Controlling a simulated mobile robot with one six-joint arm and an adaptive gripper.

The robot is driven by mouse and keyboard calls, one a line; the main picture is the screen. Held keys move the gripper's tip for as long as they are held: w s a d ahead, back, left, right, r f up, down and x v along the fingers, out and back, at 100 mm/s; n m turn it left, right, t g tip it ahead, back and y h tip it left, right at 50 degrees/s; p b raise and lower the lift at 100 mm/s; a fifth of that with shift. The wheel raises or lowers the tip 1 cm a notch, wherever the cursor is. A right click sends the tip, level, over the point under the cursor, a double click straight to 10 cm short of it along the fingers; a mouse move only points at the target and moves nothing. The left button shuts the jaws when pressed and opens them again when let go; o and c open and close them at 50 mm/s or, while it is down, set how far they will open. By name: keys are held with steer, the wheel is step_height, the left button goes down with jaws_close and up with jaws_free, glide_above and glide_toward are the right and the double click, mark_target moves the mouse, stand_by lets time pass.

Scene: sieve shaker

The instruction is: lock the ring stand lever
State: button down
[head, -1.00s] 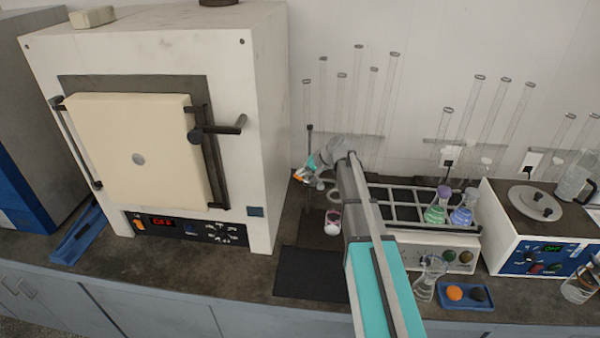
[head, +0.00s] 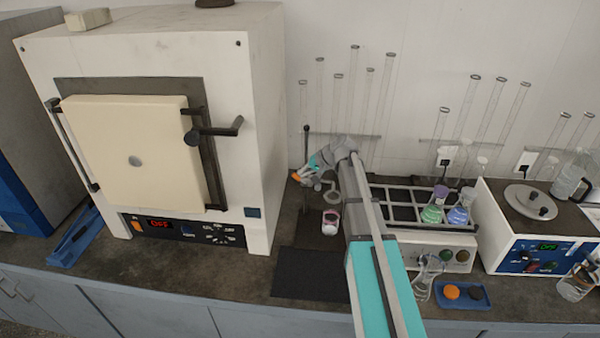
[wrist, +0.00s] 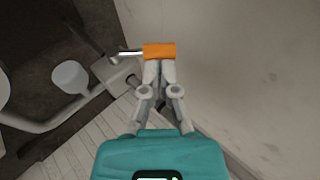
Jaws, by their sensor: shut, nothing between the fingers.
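The ring stand's dark upright rod (head: 306,148) stands beside the white furnace, and its grey ring (head: 331,196) sticks out to the right. In the wrist view the lever (wrist: 159,51) has an orange grip on a thin metal rod, which runs left toward a grey clamp block (wrist: 118,77). The orange grip also shows in the head view (head: 296,178). My gripper (wrist: 160,67) is shut and empty, its fingertips right up against the orange grip or just short of it; actual contact cannot be told. In the head view my gripper (head: 305,172) partly covers the clamp.
The furnace (head: 262,130) stands close on the left. A small white cup with a reddish inside (head: 330,228) sits below the ring. A rack (head: 405,188) with flasks is to the right, and glass tubes (head: 388,85) line the wall. A dark mat (head: 305,275) lies clear in front.

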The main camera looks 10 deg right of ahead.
steer(key=shift+r, duration=0.1)
steer(key=shift+s+d+r+p, duration=0.35)
steer(key=shift+r+p, duration=0.15)
steer(key=shift+p, duration=0.1)
steer(key=p+v, duration=0.8)
steer(key=v, duration=0.4)
steer(key=shift+d+p, duration=0.3)
steer(key=shift+a+r, duration=0.1)
steer(key=shift+a, duration=0.4)
